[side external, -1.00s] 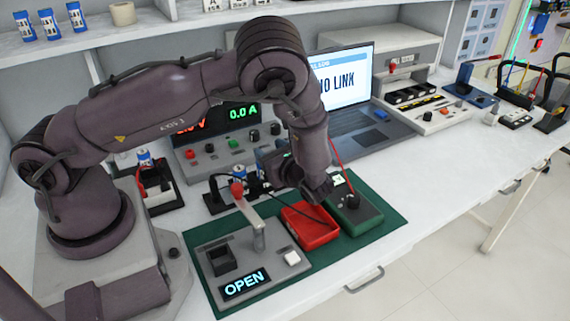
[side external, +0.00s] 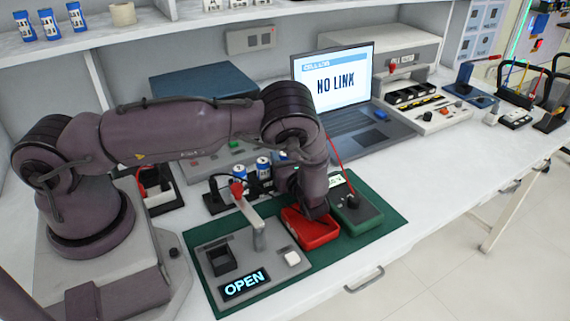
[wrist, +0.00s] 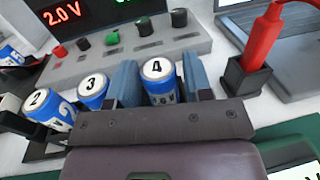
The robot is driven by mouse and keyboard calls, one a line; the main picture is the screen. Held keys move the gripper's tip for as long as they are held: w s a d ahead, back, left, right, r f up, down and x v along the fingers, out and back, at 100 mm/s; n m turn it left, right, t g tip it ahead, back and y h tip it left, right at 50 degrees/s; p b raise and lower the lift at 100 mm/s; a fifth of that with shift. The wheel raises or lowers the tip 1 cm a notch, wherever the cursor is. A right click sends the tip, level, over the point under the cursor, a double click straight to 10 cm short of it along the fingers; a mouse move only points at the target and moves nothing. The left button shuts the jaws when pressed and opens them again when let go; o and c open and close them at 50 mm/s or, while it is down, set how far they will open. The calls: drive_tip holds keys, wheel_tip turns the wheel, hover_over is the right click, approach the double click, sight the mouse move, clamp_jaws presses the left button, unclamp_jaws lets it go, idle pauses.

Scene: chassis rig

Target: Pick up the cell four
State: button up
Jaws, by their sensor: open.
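Cell four (wrist: 158,85), a blue and white cylinder with a black 4 on its white top, stands upright in the wrist view. My gripper (wrist: 161,77) is open, with one blue finger on each side of the cell. A gap shows left of the cell; I cannot tell whether the right finger touches it. Cell three (wrist: 93,92) and cell two (wrist: 50,108) stand to the left in the wrist view. In the side view, two blue cells show in the holder (side external: 216,198), and my wrist hides much of the area to their right.
A power supply (wrist: 130,45) stands behind the cells. A red plug in a black socket (wrist: 245,78) rises at the right in the wrist view.

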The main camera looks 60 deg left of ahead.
drive_tip(key=shift+a, duration=0.15)
drive_tip(key=c, duration=0.7)
drive_tip(key=shift+c, duration=0.2)
drive_tip(key=shift+r, duration=0.15)
